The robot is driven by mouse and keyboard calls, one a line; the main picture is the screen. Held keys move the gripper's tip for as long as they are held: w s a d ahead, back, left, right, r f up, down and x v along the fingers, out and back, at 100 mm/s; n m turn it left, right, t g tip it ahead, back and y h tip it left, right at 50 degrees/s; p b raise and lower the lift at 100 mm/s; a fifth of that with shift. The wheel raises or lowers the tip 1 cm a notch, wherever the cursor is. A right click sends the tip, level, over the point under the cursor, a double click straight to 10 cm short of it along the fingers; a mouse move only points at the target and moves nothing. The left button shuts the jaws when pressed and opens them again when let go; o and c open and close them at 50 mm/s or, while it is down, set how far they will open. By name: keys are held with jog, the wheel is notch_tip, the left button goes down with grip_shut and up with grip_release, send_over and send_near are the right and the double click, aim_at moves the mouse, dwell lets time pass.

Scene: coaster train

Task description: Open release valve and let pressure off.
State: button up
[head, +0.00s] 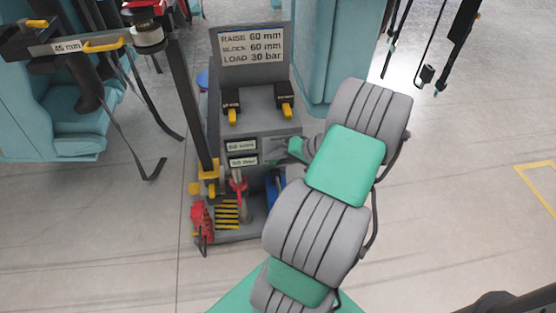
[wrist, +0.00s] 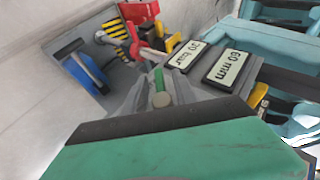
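A grey hydraulic unit (head: 262,105) stands in the middle of the head view. Its two small displays read 20 bar (wrist: 186,54) and 60 mm (wrist: 228,67) in the wrist view. My gripper (head: 287,150) is just right of the displays, low against the unit's front. In the wrist view my gripper (wrist: 160,92) has a green bar and a round grey knob between or beside its grey fingers. I cannot tell whether it grips them, nor which part is the release valve. A blue part (wrist: 84,72) with a dark T-shaped bar lies beyond the fingertips.
The sign (head: 251,44) reads raise 60 mm, block 60 mm, load 30 bar. Two black-and-yellow handles (head: 284,107) sit on the unit. A red part (head: 200,220) and yellow stripes (head: 228,212) are at its base. Teal seats stand behind; floor to the right is clear.

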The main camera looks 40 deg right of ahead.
jog(key=shift+c, duration=0.2)
grip_shut()
